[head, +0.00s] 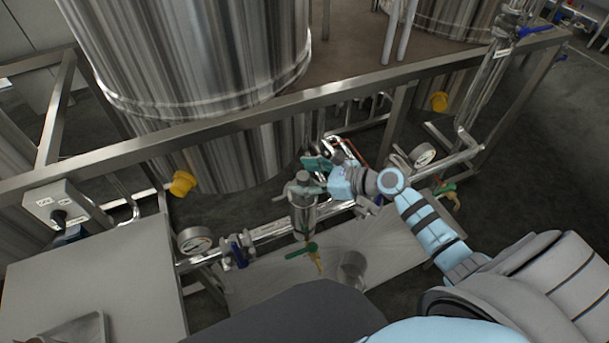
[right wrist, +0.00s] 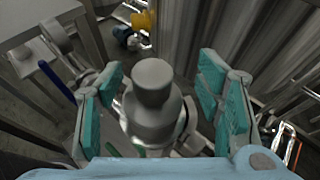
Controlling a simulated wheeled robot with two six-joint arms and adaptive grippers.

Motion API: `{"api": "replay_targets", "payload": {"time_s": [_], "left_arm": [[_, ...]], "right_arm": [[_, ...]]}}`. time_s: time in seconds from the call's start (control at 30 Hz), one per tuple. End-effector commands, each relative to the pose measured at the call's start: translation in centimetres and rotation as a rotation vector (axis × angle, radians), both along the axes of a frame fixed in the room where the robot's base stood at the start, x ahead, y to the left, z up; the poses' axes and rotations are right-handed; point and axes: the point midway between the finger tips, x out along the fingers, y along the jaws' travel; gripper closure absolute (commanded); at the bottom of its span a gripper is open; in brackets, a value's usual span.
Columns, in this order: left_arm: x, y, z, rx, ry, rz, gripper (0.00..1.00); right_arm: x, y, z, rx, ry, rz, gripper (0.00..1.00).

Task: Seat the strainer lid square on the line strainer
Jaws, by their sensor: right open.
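The line strainer (head: 303,216) is an upright steel body on the pipe run at the centre of the head view. The strainer lid (head: 301,188), grey with a round knob, is on top of it; I cannot tell whether it sits fully square. In the right wrist view the lid (right wrist: 152,122) and its knob (right wrist: 153,80) lie between the two teal-padded fingers, with a gap on each side. My right gripper (head: 317,163) is open, just above and behind the lid in the head view. The right gripper also shows in the wrist view (right wrist: 162,92). My left gripper is not in view.
A large steel tank (head: 200,60) stands behind the frame rail (head: 240,118). Pressure gauges (head: 195,239) (head: 423,155), a blue-handled valve (head: 238,253) and a green-handled valve (head: 300,250) sit along the pipe. A metal cup (head: 352,270) stands on the low shelf (head: 262,290). A grey table (head: 100,270) is at left.

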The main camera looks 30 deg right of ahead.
Motion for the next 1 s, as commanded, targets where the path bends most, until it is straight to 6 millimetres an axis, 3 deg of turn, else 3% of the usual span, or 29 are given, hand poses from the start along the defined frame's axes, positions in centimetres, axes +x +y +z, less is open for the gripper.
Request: {"api": "replay_targets", "payload": {"time_s": [0.2,0.5,0.6,1.0], "left_arm": [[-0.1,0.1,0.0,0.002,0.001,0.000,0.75],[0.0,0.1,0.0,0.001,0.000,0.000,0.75],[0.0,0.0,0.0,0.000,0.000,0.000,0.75],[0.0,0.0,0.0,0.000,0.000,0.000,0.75]], "right_arm": [[-1.1,-0.9,0.4,-0.006,0.002,-0.001,0.40],[-7.2,-5.4,3.5,-0.009,0.007,0.005,0.40],[-8.2,-6.2,4.1,-0.006,0.001,0.006,0.40],[-8.8,-6.8,4.6,-0.001,0.000,-0.002,0.40]]}}
